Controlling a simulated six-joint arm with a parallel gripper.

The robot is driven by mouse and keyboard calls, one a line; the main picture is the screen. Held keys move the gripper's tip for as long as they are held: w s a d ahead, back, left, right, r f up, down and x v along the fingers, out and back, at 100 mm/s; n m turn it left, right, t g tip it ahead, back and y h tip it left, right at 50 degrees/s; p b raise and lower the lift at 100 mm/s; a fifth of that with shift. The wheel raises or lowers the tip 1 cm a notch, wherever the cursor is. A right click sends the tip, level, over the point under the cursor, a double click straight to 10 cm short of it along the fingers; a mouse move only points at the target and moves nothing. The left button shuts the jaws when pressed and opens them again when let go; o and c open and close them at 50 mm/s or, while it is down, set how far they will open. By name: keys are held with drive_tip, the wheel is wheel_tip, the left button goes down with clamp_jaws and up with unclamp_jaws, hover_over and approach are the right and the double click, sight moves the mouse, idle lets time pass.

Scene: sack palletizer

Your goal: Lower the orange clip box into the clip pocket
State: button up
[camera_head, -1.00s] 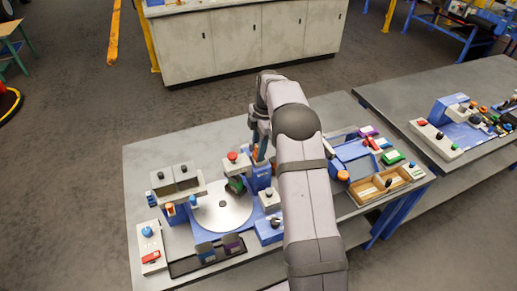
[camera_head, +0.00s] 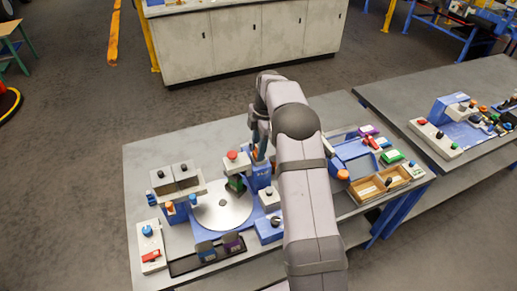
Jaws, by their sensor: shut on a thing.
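My gripper (camera_head: 260,143) points down over the back of the blue station, right of the round grey plate. It is shut on a small orange piece, which I take to be the orange clip box (camera_head: 255,154); only a sliver shows beside the fingers. A blue upright block (camera_head: 261,177) stands directly below the fingers. The clip pocket cannot be made out, as the gripper and arm cover that area. Whether the box touches the block is too small to tell.
The round grey plate (camera_head: 222,207) is mostly bare. Wooden bins (camera_head: 367,190) lie to the right of my arm. The table's back left (camera_head: 165,150) is clear.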

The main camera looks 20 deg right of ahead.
drive_tip(key=shift+s+a+f, duration=0.1)
drive_tip(key=shift+s+f, duration=0.25)
drive_tip(key=shift+f, duration=0.3)
drive_tip(key=o, duration=1.1)
drive_tip(key=shift+o, duration=0.2)
drive_tip(key=shift+w+f, duration=0.15)
drive_tip(key=shift+r, duration=0.2)
drive_tip(key=shift+w+r+p, duration=0.15)
drive_tip(key=shift+r+p, duration=1.3)
drive_tip(key=shift+r, duration=0.55)
drive_tip(key=shift+r+p, duration=1.55)
drive_tip(key=shift+r, duration=0.6)
